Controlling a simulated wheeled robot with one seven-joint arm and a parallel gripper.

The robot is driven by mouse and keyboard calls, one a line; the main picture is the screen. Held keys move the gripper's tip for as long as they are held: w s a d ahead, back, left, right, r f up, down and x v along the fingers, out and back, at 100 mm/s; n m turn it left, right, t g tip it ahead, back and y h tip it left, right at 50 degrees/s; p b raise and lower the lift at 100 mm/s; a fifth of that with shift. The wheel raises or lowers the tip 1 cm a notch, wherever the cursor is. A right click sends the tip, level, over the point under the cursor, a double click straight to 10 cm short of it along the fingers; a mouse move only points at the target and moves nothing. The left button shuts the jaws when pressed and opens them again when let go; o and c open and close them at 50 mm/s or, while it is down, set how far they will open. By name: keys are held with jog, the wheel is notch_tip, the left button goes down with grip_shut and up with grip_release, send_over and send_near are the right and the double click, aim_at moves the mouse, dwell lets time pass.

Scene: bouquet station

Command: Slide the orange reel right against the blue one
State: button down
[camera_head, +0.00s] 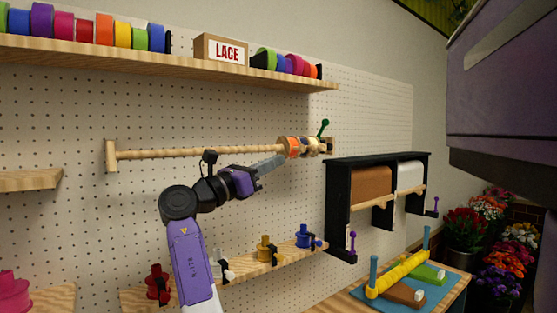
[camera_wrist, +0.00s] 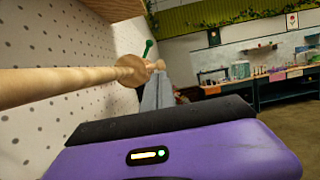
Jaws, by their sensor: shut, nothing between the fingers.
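The orange reel (camera_head: 292,147) sits on the right part of a horizontal wooden rod (camera_head: 200,153) on the pegboard. Just to its right on the rod is a tight cluster of pale and dark reel parts (camera_head: 312,146). A blue reel cannot be told apart there with certainty, nor can any gap. My gripper (camera_head: 279,160) is shut and empty, its fingers pointing right, at the orange reel's lower left; contact cannot be told. In the wrist view the shut fingertips (camera_wrist: 156,78) lie beside a pale wooden disc (camera_wrist: 131,72) on the rod, which hides what is behind it.
A green-knobbed lever (camera_head: 323,128) stands at the rod's right end. A shelf (camera_head: 190,57) with ribbon rolls and a LACE box runs above. A black paper-roll rack (camera_head: 340,205) is at lower right. A lower shelf (camera_head: 285,258) holds several spools, including a blue one (camera_head: 304,237).

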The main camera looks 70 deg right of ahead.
jog(key=b+v, duration=0.2)
jog(key=v, duration=0.6)
jog(key=shift+a, duration=0.15)
